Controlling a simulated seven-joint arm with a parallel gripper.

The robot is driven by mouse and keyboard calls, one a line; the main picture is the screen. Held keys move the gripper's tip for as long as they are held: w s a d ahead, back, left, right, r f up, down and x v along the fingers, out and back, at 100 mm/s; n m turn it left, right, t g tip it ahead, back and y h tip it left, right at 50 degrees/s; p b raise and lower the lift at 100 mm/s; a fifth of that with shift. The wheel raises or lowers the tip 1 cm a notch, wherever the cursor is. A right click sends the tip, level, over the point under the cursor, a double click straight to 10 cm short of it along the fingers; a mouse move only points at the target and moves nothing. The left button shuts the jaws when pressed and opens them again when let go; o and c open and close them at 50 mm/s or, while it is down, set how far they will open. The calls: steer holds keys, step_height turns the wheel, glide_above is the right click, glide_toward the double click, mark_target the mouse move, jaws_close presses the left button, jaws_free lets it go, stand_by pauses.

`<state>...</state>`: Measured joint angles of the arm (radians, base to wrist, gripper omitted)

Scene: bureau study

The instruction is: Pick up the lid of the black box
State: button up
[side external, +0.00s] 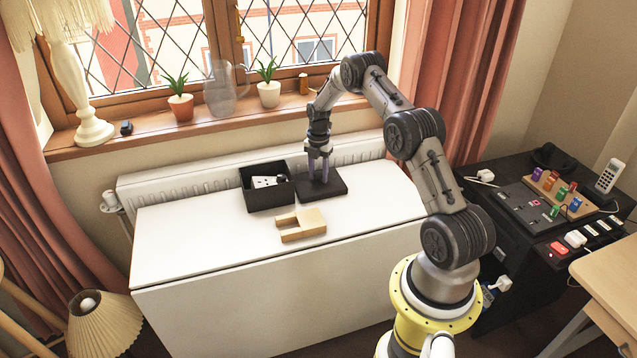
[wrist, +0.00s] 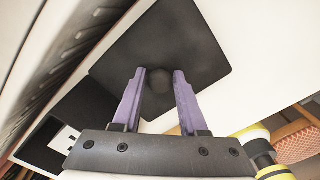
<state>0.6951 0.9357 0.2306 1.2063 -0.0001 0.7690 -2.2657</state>
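The black box (side external: 267,202) stands open on the white table, with white pieces inside that look like sockets. Its lid (side external: 334,187), a flat black plate, lies on the table just right of the box. My gripper (side external: 319,176) points down over the lid. I cannot tell whether the fingers touch the knob.
A light wooden block with a notch (side external: 302,226) lies in front of the box and lid. A radiator (side external: 190,184) and the windowsill (side external: 190,131) with plants are behind the table (side external: 190,240). The table's left and right parts are clear.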

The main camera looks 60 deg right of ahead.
jaws_close()
steer(key=shift+r, duration=0.1)
